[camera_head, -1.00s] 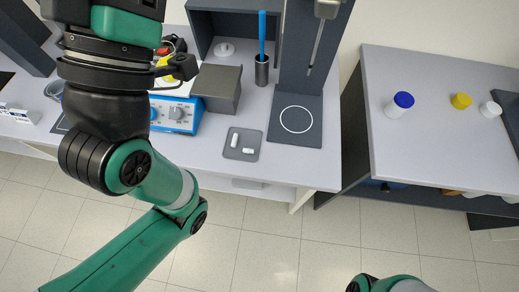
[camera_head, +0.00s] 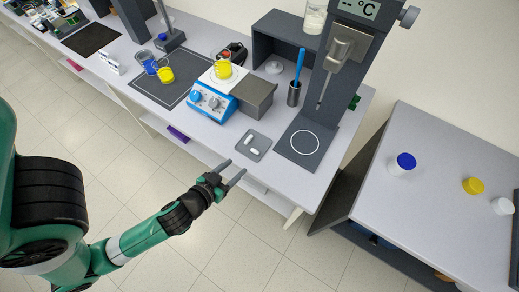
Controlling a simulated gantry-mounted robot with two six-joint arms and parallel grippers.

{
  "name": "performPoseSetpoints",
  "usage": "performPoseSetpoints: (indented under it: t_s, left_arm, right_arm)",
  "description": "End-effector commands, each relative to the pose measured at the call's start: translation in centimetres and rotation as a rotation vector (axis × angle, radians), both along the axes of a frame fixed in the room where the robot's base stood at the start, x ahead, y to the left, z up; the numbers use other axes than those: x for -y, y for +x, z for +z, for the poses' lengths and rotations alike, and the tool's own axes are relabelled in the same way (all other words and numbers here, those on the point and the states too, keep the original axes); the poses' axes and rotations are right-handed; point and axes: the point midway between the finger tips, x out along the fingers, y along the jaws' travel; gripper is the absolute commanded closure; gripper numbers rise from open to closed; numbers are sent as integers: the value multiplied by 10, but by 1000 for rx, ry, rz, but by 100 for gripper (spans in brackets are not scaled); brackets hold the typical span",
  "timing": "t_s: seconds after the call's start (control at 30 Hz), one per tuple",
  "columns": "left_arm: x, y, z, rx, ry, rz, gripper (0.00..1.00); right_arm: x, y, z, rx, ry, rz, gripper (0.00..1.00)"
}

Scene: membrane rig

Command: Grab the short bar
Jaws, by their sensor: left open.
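Two small white bars lie in a shallow grey tray near the front edge of the bench; one bar (camera_head: 249,140) is on the far side and the other bar (camera_head: 254,152) on the near side. Both are small, and I cannot firmly tell which is shorter. The grey tray (camera_head: 263,145) is flat with a low rim. My left gripper (camera_head: 237,166) is open and empty, its two fingers pointing at the bench's front edge, just short of the tray in the picture. It touches neither bar. My right gripper is out of view.
A grey box (camera_head: 258,97) and a blue hotplate (camera_head: 209,103) with a yellow-filled beaker (camera_head: 223,70) stand behind and left of the tray. A tall stand base (camera_head: 305,160) is on the right. A side table (camera_head: 430,220) holds several capped containers.

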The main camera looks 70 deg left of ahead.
Motion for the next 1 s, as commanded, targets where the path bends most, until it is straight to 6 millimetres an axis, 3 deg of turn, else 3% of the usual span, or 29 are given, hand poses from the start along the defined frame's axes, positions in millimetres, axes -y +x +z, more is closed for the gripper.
performPoseSetpoints:
  t_s: [0.4,0.63,0.8,1.0]
  left_arm:
    - [-29,45,-29,4,-1,1,43]
    - [-34,52,-34,4,0,0,43]
    - [-52,72,-47,5,0,3,43]
    - [-60,85,-55,4,0,-1,43]
  right_arm:
    - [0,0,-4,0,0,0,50]
    - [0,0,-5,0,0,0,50]
    - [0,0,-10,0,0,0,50]
    - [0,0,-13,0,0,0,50]
